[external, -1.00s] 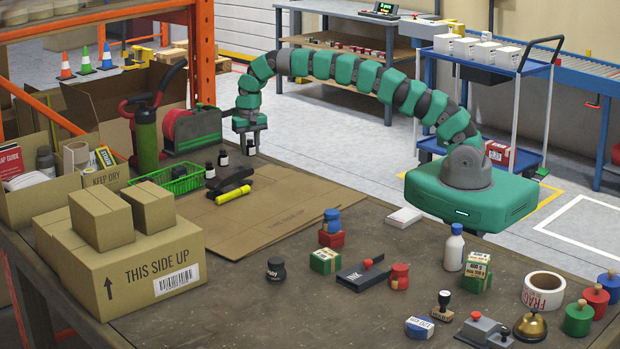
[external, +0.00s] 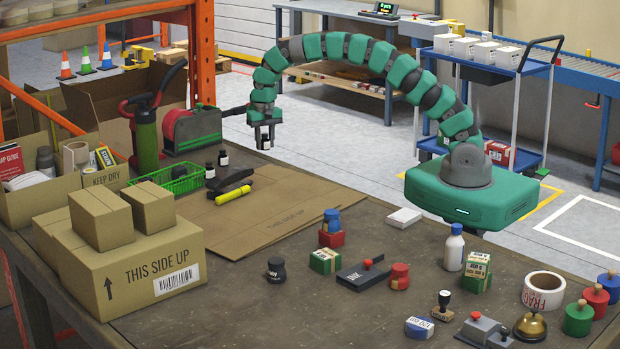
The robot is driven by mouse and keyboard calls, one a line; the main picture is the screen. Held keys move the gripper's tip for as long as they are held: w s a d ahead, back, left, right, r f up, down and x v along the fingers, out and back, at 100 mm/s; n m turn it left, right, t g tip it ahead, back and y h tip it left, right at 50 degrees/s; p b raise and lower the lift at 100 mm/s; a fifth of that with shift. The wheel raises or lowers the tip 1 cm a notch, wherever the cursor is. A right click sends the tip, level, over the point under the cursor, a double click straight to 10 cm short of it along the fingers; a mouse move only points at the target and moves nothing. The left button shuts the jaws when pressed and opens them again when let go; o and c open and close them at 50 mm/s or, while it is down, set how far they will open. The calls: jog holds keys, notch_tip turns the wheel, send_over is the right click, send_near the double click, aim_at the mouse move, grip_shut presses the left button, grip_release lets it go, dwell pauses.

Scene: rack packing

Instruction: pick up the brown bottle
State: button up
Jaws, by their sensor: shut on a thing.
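My gripper (external: 265,131) is at the far side of the table, pointing down. It is shut on a small dark bottle with a white label (external: 265,144), which looks brown to black at this size. The bottle hangs upright under the fingers and seems clear of the surface. Two similar small dark bottles with pale labels stand to its left: one (external: 223,158) behind the green basket's right end, the other (external: 210,171) beside the basket.
A green basket (external: 180,184), a black tool (external: 231,180) and a yellow tube (external: 233,195) lie left of my gripper. Flattened cardboard (external: 255,215) covers the table below. A red and green tape dispenser (external: 191,130) stands close on the left.

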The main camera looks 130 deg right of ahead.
jog(key=s+a, duration=0.5)
jog(key=a, duration=0.4)
jog(key=shift+a+r, duration=0.25)
jog(key=shift+r, duration=0.2)
